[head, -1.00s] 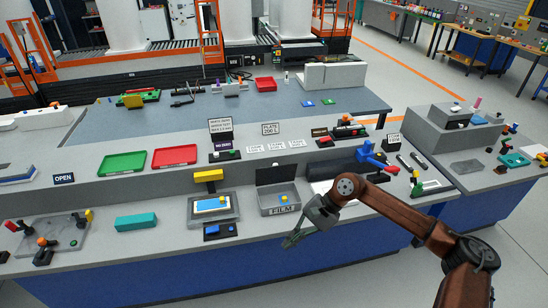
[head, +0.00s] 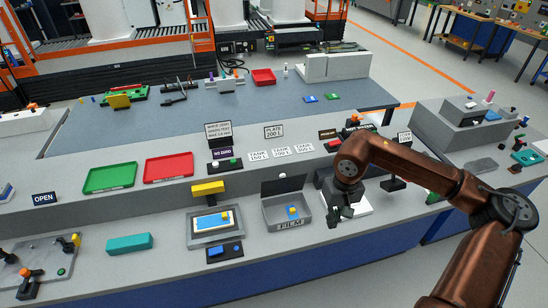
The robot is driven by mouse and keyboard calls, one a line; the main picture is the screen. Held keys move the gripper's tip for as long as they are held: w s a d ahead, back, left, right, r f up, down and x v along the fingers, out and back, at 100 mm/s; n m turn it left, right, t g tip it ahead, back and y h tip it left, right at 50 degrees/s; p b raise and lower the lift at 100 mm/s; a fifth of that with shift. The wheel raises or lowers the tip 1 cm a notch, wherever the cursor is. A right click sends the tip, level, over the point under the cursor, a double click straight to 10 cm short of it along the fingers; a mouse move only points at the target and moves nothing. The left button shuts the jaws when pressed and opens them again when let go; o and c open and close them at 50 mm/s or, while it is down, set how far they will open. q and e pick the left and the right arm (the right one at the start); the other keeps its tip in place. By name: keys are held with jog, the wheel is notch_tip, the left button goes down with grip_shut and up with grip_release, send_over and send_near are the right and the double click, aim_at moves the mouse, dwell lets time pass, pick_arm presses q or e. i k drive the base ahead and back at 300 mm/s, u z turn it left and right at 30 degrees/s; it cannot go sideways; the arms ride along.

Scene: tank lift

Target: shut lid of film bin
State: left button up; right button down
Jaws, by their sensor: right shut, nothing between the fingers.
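The film bin (head: 269,219) is a grey open box with a FILM label on its front, on the near counter. Its dark lid (head: 275,186) stands up at the back edge, so the bin is open. A small yellow and blue item (head: 292,211) lies inside. My right gripper (head: 338,222) is just right of the bin, pointing down, shut and empty, apart from the lid. A white sheet or plate is partly hidden behind it. My left gripper is out of view.
Green (head: 110,175) and red (head: 168,167) trays lie on the raised ledge behind. The counter in front of the bin is clear.

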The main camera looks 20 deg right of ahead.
aim_at(284, 185)
jog(key=i, duration=1.35)
